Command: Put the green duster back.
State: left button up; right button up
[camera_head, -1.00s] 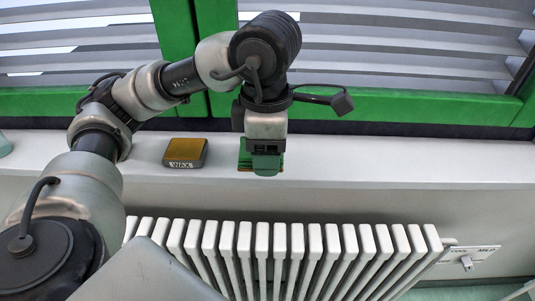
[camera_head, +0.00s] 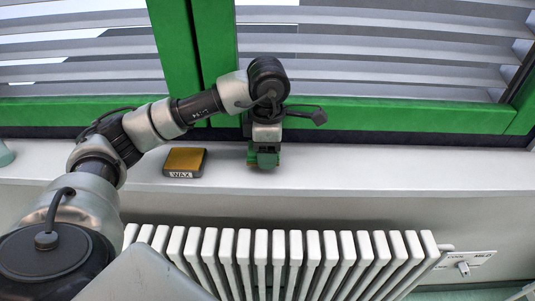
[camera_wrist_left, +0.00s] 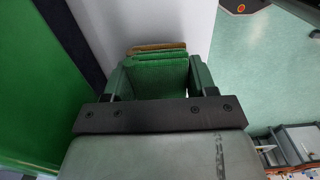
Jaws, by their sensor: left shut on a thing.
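The green duster (camera_wrist_left: 158,72) is a green block with a brown edge. It sits between the fingers of my left gripper (camera_wrist_left: 160,80) in the left wrist view, with the white sill behind it. In the head view my left gripper (camera_head: 265,158) points down over the white window sill (camera_head: 350,170), close to the window frame, and is shut on the duster. There the gripper mostly hides the duster, so I cannot tell whether it touches the sill. My right gripper is not in view.
A block with a yellow-brown top marked WAX (camera_head: 185,162) lies on the sill left of the gripper. The green window frame (camera_head: 400,115) and blinds stand behind. A white radiator (camera_head: 280,255) is below the sill. The sill to the right is clear.

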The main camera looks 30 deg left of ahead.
pick_arm(q)
notch_tip(320, 180, down, 2)
jog(key=shift+f, duration=0.1)
jog(key=shift+f, duration=0.1)
jog(key=shift+f, duration=0.25)
jog(key=o, duration=0.9)
jog(key=shift+r, duration=0.1)
